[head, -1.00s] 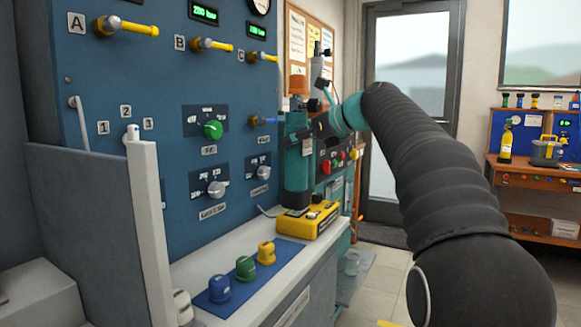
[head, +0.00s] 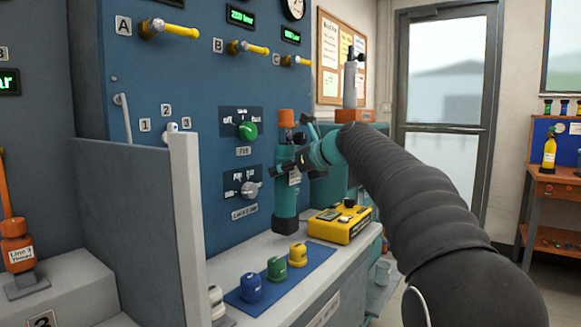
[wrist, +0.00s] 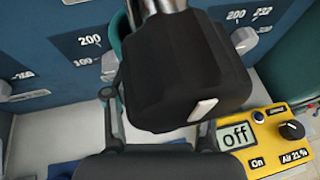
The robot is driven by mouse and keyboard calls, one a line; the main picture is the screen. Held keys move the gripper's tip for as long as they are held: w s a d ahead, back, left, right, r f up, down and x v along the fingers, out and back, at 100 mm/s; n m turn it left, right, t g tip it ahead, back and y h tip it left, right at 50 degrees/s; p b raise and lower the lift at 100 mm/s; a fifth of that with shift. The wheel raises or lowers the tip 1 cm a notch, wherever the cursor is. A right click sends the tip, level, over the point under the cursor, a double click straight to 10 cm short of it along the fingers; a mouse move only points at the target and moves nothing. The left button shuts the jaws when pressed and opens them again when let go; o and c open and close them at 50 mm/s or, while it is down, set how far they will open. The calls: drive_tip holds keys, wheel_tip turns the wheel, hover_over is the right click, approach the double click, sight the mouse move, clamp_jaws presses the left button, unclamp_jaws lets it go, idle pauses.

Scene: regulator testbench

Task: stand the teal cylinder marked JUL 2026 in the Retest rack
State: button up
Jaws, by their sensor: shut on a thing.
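The teal cylinder (head: 286,205) is upright in the head view, with an orange-brown collar at its top and a dark foot. A white tag (head: 294,177) on it is too small to read. My gripper (head: 292,163) is shut on the upper part of its body, coming from the right. The cylinder is at the back of the bench, in front of the blue panel; I cannot tell if its foot touches the bench. In the wrist view a black block hides most of the grasp. I cannot make out a rack marked Retest.
A yellow analyser box (head: 340,222) sits right of the cylinder. Blue, green and yellow knob-like pieces stand on a blue mat (head: 285,284) in front. A grey partition (head: 187,230) is at the left. Panel knobs (head: 248,190) stick out close behind the cylinder. A grey cylinder (head: 350,85) stands behind.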

sight(294, 178)
drive_tip(key=shift+s+f+b, duration=0.1)
drive_tip(key=shift+f+b, duration=0.35)
drive_tip(key=shift+f, duration=1.05)
drive_tip(key=o, duration=1.4)
drive_tip(key=shift+f, duration=0.15)
drive_tip(key=shift+r, duration=0.2)
drive_tip(key=v, duration=1.2)
